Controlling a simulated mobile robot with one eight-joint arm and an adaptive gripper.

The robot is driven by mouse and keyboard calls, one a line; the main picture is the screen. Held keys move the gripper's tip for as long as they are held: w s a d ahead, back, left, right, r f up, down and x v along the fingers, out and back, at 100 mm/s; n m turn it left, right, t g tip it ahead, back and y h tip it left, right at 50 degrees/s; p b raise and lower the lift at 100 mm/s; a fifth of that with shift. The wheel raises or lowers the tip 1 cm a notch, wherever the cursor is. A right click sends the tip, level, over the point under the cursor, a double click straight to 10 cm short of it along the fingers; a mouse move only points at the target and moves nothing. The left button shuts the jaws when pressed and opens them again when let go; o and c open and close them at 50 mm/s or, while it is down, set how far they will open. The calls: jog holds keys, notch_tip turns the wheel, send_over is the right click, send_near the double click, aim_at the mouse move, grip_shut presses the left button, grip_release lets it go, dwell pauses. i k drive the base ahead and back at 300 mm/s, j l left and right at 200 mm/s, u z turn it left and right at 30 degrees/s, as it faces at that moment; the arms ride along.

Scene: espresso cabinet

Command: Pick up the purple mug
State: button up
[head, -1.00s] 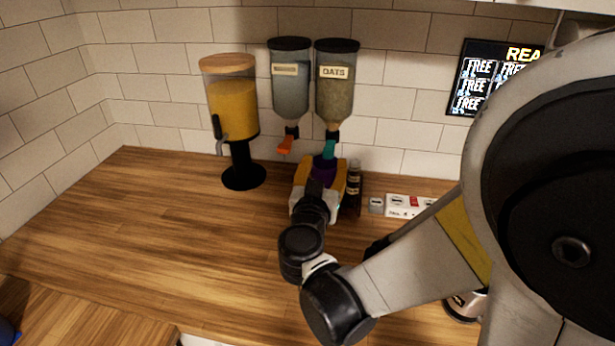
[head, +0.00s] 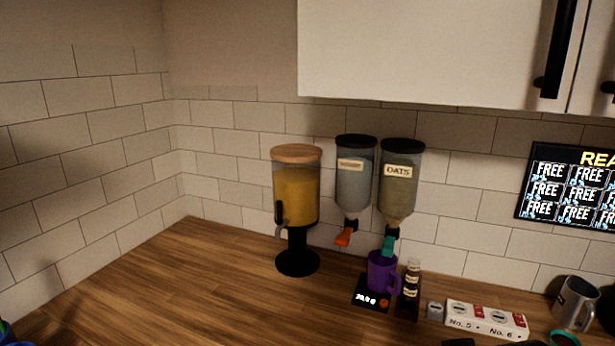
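The purple mug (head: 382,271) stands upright on a small black scale (head: 371,293) with a lit display, on the wooden counter. It sits under the teal spout of the oats dispenser (head: 401,185), and its handle points right. My gripper is out of the head view now, so whether it is open or shut does not show.
A juice dispenser (head: 297,200) and a second dry dispenser with an orange spout (head: 355,180) stand left of the mug. Small dark bottles (head: 411,280) are close on its right. A white switch strip (head: 486,319) and a metal mug (head: 575,303) lie farther right.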

aim_at(382, 270)
jog(key=j+z, duration=0.4)
jog(key=i+j+z, duration=0.1)
jog(key=z, duration=0.25)
jog(key=j, duration=0.1)
